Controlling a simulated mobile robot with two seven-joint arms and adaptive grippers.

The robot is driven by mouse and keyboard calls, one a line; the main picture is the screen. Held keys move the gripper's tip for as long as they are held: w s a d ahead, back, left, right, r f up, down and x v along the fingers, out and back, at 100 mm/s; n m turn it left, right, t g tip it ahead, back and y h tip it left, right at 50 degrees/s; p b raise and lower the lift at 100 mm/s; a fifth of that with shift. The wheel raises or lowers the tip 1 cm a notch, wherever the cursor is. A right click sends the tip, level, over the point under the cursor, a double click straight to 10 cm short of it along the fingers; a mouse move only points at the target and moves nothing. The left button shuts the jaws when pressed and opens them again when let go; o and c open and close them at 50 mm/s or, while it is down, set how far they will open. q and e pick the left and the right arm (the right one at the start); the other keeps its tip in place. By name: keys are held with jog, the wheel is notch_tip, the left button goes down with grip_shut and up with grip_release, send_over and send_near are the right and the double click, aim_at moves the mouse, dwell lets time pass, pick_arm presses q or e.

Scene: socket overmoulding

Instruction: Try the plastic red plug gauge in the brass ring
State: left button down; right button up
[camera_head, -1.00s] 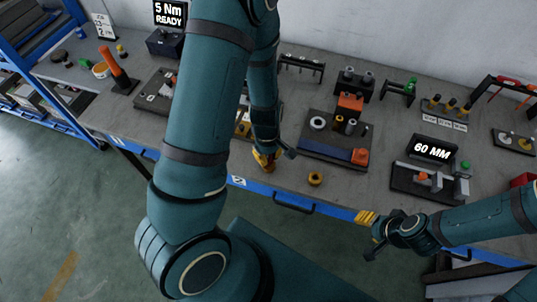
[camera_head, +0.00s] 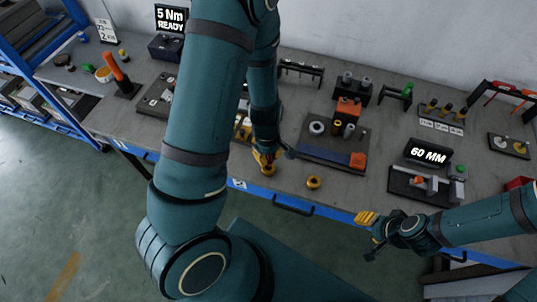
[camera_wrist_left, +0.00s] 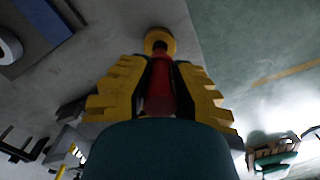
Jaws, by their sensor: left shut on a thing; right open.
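My left gripper (camera_head: 264,164) is low near the front edge of the bench, left of the brass ring (camera_head: 314,182). In the left wrist view its yellow fingers (camera_wrist_left: 159,85) are shut on the red plug gauge (camera_wrist_left: 160,88). The gauge's dark tip points toward the brass ring (camera_wrist_left: 160,35) and overlaps its near rim in that view. The head view shows a gap between gripper and ring, with the ring lying on the bench. Whether the tip touches the ring I cannot tell. My right gripper (camera_head: 368,228) is open and empty in front of the bench edge.
Behind the ring stands a dark fixture tray (camera_head: 320,150) with rings, cylinders and an orange block. A gauge stand (camera_head: 420,188) with a 60 MM display (camera_head: 429,152) is to the right. Bare bench surrounds the ring; a blue edge with handles runs in front.

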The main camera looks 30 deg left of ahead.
pick_arm(q)
jog(key=shift+r+p, duration=1.7)
jog(key=shift+r, duration=0.35)
